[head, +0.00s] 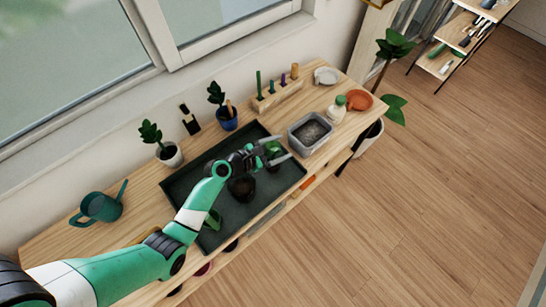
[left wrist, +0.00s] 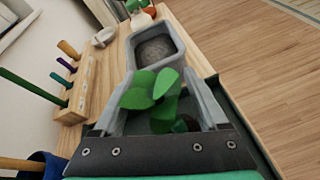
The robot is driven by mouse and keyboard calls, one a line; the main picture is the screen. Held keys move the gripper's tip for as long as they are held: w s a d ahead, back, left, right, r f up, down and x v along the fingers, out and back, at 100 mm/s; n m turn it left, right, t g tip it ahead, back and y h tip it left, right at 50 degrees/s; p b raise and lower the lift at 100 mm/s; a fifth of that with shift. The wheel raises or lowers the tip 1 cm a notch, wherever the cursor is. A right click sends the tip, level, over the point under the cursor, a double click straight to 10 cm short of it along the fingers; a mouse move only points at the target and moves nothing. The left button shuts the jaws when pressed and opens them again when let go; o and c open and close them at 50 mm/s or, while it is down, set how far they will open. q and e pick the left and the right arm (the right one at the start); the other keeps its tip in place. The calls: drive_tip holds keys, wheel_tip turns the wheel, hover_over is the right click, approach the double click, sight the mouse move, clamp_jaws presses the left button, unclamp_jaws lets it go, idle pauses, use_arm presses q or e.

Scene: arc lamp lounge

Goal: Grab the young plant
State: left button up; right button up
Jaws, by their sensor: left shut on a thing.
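The young plant (head: 273,149) has several rounded green leaves and is between the fingers of my left gripper (head: 280,158), over the right part of the dark green tray (head: 182,184). In the left wrist view the plant's leaves (left wrist: 150,92) fill the space between the two grey fingers of the gripper (left wrist: 167,100). The gripper is shut on the plant. Its lower part is mostly hidden by leaves and fingers, so I cannot tell how far it is off the tray. A dark pot (head: 242,188) stands in the tray. My right gripper is not in view.
A grey tub (head: 310,132) of soil-like material stands just right of the tray. A white bottle (head: 337,110), orange dish (head: 359,100), wooden tool rack (head: 278,95), potted plants (head: 169,154) and teal watering can (head: 102,207) stand around on the wooden bench.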

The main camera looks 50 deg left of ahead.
use_arm(q)
drive_tip(key=shift+c, duration=0.7)
drive_tip(key=shift+r, duration=0.15)
